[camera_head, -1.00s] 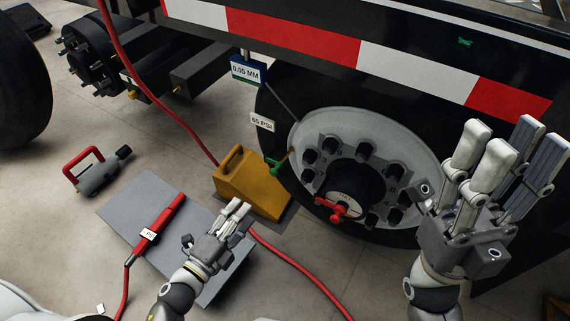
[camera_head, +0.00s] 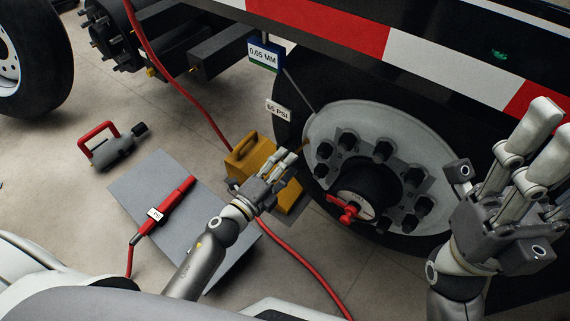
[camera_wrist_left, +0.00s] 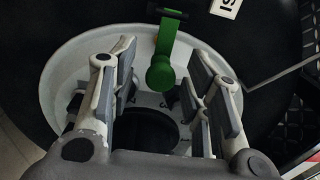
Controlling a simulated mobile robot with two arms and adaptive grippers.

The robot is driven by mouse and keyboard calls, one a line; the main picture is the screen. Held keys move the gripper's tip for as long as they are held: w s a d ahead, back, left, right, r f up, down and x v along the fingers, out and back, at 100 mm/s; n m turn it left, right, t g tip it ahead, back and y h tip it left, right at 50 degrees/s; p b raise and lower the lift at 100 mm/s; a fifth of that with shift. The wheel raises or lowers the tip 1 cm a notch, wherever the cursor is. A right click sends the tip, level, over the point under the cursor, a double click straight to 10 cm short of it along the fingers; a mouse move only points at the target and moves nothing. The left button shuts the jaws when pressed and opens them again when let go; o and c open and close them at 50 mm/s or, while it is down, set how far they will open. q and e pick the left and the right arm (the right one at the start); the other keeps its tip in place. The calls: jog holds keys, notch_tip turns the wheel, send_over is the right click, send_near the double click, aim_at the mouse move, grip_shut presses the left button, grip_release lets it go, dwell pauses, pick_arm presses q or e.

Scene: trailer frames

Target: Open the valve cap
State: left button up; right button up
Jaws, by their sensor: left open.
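The green valve cap (camera_wrist_left: 160,73) shows in the left wrist view as a rounded knob on a green strap, in front of the pale wheel rim (camera_wrist_left: 65,85). My left gripper (camera_wrist_left: 164,78) is open, with its fingers on either side of the cap; I cannot tell whether they touch it. In the head view my left gripper (camera_head: 292,157) is at the left edge of the wheel rim (camera_head: 432,150) and hides the cap. My right gripper (camera_head: 528,140) is raised at the right, open and empty, fingers pointing up.
A yellow wheel chock (camera_head: 243,158) stands by the tire. A red gauge tool (camera_head: 175,203) lies on a grey mat (camera_head: 130,187). A red hose (camera_head: 300,262) crosses the floor. A red-handled tool (camera_head: 112,150) lies left. A red clamp (camera_head: 347,209) sits at the hub.

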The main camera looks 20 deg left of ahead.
pick_arm(q)
jog(key=shift+w+d, duration=0.1)
jog(key=shift+w, duration=0.2)
grip_shut()
